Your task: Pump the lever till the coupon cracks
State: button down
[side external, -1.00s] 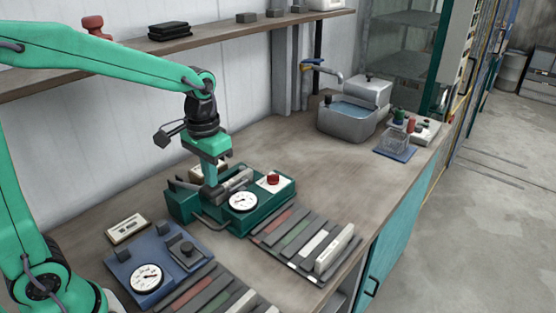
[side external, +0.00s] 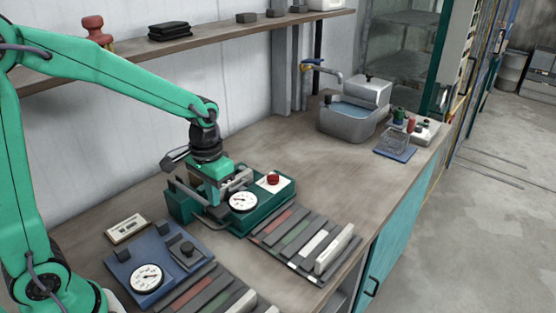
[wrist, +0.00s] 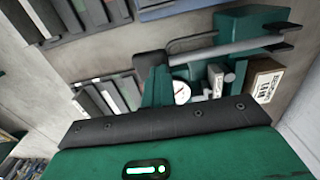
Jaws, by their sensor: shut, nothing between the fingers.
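The green press (side external: 262,213) stands on the bench, with a white dial gauge (side external: 243,201) and a red knob (side external: 273,178) on its top. Its gauge also shows in the wrist view (wrist: 182,93). The grey lever (wrist: 225,51) crosses the wrist view and ends in a dark grip (wrist: 151,64). My gripper (side external: 212,205) is shut and empty, low over the left part of the press at the lever's grip end. I cannot tell whether it touches the lever. The coupon is not clearly visible, so its condition cannot be told.
A blue gauge unit (side external: 160,262) and a white label card (side external: 128,228) lie left of the press. Racks of coloured strips (side external: 302,243) lie in front. The bench between is clear.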

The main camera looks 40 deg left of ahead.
jog(key=shift+f, duration=0.4)
jog(key=shift+r, duration=3.25)
jog(key=shift+f, duration=0.1)
jog(key=shift+f, duration=3.25)
jog(key=shift+r, duration=3.35)
jog(key=shift+f, duration=0.15)
jog(key=shift+r, duration=0.2)
